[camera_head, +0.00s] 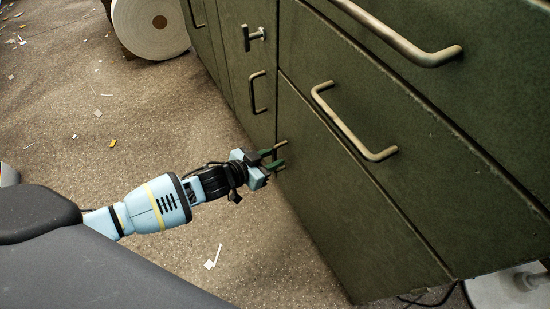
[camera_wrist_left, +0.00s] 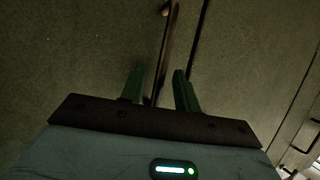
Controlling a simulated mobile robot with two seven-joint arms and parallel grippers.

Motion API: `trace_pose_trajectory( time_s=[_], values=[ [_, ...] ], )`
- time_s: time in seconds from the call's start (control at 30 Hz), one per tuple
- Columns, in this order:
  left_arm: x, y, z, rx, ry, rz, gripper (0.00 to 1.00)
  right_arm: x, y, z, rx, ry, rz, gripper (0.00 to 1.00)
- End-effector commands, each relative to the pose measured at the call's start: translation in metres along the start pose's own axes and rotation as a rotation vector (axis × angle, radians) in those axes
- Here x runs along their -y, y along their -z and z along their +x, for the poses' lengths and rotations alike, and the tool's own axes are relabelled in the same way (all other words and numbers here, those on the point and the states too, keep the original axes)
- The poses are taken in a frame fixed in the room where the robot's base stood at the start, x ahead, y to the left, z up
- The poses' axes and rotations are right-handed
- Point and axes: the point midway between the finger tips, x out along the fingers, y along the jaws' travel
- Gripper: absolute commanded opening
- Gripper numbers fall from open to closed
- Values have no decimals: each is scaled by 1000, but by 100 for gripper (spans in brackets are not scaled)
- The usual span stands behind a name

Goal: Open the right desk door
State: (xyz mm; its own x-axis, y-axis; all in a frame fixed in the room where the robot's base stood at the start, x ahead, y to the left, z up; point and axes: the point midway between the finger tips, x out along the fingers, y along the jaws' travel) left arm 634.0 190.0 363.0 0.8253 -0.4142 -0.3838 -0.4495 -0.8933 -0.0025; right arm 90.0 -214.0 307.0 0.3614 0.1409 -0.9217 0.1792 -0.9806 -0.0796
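The dark green desk fills the right of the head view, its front cut by seams into panels. My left gripper (camera_head: 279,158) is close to the desk front, near the seam between these panels. In the left wrist view its two green fingers (camera_wrist_left: 158,90) are spread apart, with a metal bar handle (camera_wrist_left: 168,40) running between them in the picture. I cannot tell whether they touch it. My right gripper is out of view.
Another long handle (camera_head: 400,38) is on the panel above, and a short one (camera_head: 254,36) sits at the upper left. A large white roll (camera_head: 150,24) stands on the floor behind. Small scraps lie on the brown floor; open floor surrounds my left arm.

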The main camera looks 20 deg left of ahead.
Motion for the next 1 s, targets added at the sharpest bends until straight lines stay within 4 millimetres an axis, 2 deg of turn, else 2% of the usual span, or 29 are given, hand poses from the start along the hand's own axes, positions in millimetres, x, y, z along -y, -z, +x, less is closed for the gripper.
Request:
trace_pose_trajectory(
  time_s=[0.13, 0.43, 0.7, 1.0],
  values=[
    [0, 0, 11, -1, 0, 0, 32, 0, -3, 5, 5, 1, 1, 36],
    [0, 1, 12, -1, 0, -1, 32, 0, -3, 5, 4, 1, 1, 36],
    [0, 1, 12, -1, 0, 0, 0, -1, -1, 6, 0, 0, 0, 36],
    [-1, 1, 12, -1, 0, -1, 0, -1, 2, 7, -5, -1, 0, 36]
  ],
)
